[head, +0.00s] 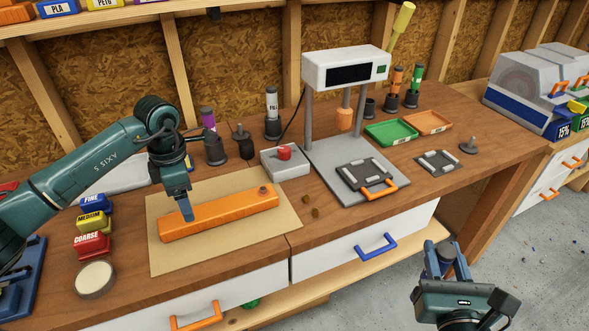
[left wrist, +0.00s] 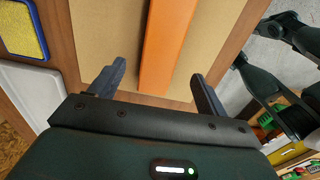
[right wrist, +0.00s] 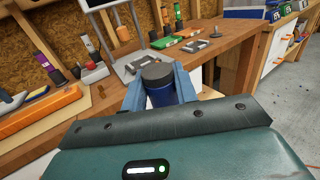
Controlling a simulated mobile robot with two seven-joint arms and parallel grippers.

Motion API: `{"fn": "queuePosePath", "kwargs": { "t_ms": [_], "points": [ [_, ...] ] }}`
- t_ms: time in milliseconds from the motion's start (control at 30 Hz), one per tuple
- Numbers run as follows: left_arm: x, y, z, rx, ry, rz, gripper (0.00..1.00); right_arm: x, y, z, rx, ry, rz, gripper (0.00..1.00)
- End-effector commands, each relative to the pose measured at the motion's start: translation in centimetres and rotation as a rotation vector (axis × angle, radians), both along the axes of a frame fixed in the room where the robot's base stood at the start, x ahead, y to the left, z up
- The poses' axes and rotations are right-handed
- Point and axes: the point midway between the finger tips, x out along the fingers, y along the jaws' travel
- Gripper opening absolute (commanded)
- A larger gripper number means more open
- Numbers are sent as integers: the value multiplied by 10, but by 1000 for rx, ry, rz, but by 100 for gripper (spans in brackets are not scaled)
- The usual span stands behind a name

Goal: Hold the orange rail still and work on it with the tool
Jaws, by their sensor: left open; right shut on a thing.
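The orange rail (head: 235,211) lies on a tan board on the workbench, with a small brownish spot near its right end. My left gripper (head: 187,212) is over the rail's left part. In the left wrist view its two fingers (left wrist: 157,86) are open, one on each side of the rail (left wrist: 168,40), with visible gaps. My right gripper (head: 446,262) is in front of the bench at the lower right, away from the rail. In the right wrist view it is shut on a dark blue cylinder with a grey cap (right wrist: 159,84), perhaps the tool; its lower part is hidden.
The tan board (head: 170,256) has bare space around the rail. Two small brown bits (head: 311,205) lie right of it. A grey box with a red button (head: 285,160) and a white-headed press (head: 345,68) stand behind. Coloured sanding blocks (head: 92,222) are at left. Drawer handles (head: 376,247) stick out in front.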

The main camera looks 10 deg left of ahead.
Motion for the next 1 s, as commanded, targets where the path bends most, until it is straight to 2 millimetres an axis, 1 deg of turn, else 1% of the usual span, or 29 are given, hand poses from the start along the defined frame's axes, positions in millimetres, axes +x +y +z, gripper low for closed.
{"fn": "queuePosePath", "kwargs": {
  "t_ms": [33,100,300,400,600,867,900,1000],
  "points": [
    [-1,0,-13,0,2,0,76,0,0,-8,0,-1,0,0],
    [0,0,-25,-1,2,0,76,0,0,-16,0,0,0,0],
    [0,0,-51,-1,0,0,76,0,0,-33,0,-1,0,0],
    [0,0,-59,-1,0,0,76,0,0,-38,0,-1,0,0],
    [0,0,-66,-2,0,0,76,0,0,-42,0,-1,0,0],
    [0,0,-66,-1,0,0,76,0,0,-42,0,-1,0,0],
    [0,0,-66,-1,0,0,76,0,0,-42,0,-1,0,0],
    [0,0,-66,-1,0,0,67,0,0,-42,0,-1,0,0]
  ]
}}
